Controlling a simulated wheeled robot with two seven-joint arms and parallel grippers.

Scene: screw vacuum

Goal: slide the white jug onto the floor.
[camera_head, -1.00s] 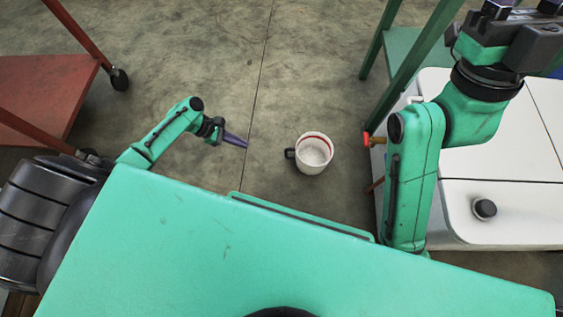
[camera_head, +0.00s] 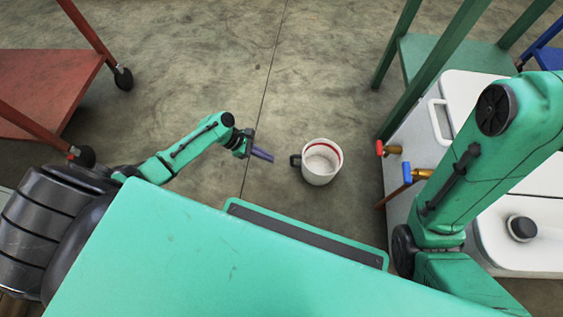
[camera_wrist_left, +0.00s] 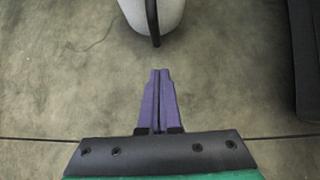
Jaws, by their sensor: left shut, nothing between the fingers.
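The white jug (camera_head: 321,163) has a dark handle and a red line inside its rim. It stands upright on the concrete floor (camera_head: 215,55), with its handle toward my left gripper. My left gripper (camera_head: 271,158) has purple fingers. It is shut and empty, to the left of the jug, with a gap between the fingertips and the handle. In the left wrist view the shut fingers (camera_wrist_left: 161,73) point at the jug (camera_wrist_left: 155,15), whose handle hangs just ahead of them, apart. My right arm comes in at the right, and its gripper is out of the picture.
A white cooler box (camera_head: 460,120) with red and blue taps (camera_head: 407,173) stands right of the jug. A green rack (camera_head: 430,60) is behind it. A red wheeled cart (camera_head: 45,80) is at the left. The floor around and behind the jug is clear.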

